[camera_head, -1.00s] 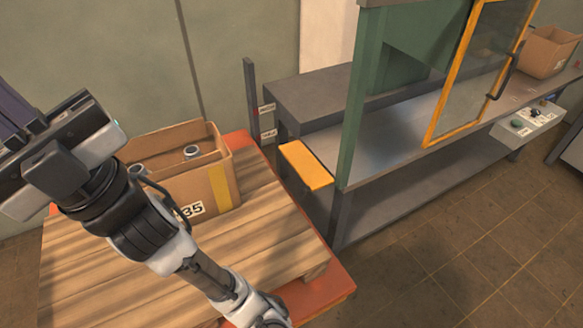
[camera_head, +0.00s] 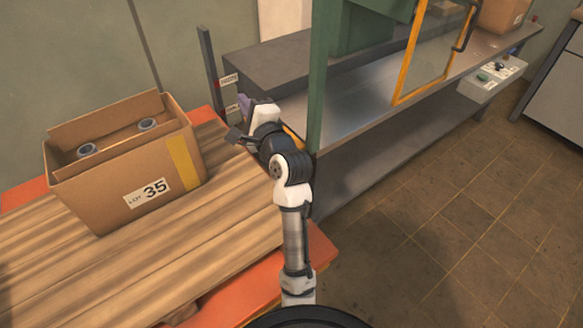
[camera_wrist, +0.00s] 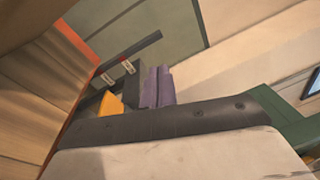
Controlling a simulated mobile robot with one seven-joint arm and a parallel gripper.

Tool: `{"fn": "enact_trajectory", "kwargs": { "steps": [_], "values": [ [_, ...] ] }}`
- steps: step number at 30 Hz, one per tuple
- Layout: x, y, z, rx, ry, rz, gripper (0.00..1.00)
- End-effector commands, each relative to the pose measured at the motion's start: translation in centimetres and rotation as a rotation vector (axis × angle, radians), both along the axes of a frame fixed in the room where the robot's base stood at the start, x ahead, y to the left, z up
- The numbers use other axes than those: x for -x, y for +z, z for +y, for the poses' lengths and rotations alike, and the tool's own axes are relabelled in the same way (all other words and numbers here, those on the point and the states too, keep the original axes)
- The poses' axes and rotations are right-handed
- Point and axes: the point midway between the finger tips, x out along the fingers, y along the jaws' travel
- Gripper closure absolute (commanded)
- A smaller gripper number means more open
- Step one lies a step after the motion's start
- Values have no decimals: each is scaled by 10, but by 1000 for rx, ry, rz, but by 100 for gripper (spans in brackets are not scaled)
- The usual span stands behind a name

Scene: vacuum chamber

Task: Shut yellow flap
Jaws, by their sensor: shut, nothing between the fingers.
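The yellow flap (camera_head: 292,133) is at the left end of the grey bench, beside the green post. My arm covers most of it in the head view, leaving a thin strip. Part of it also shows in the wrist view (camera_wrist: 110,105), left of my fingers. My gripper (camera_head: 243,106) is over the bench's left end, close to the flap. Its purple fingers (camera_wrist: 158,84) are shut and empty. I cannot tell whether they touch the flap, and its present tilt is hidden.
A cardboard box (camera_head: 95,195) marked 35 stands on the wooden pallet (camera_head: 215,225) at left. A green post (camera_head: 319,85) and a yellow-framed glass door (camera_head: 405,85) stand right of my arm. A control box (camera_head: 492,75) is farther right. Floor at right is clear.

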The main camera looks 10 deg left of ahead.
Motion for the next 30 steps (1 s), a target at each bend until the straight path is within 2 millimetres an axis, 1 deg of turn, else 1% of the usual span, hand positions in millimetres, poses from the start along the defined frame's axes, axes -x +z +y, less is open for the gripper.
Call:
{"fn": "enact_trajectory", "kwargs": {
  "steps": [1,2,3,6,9,12,15,17,22,30],
  "values": [
    [-12,-49,-32,-85,-13,188,100],
    [-14,-73,-48,-143,-15,298,100],
    [-16,-102,-68,-224,-21,436,100],
    [-9,-162,-112,-422,-42,739,100],
    [4,-203,-142,-587,-59,960,100],
    [15,-226,-160,-695,-71,1094,100],
    [21,-235,-166,-748,-74,1157,100],
    [20,-237,-165,-758,-75,1170,100],
    [5,-244,-149,-755,-73,1171,100],
    [-34,-263,-110,-752,-73,1168,100]
  ]
}}
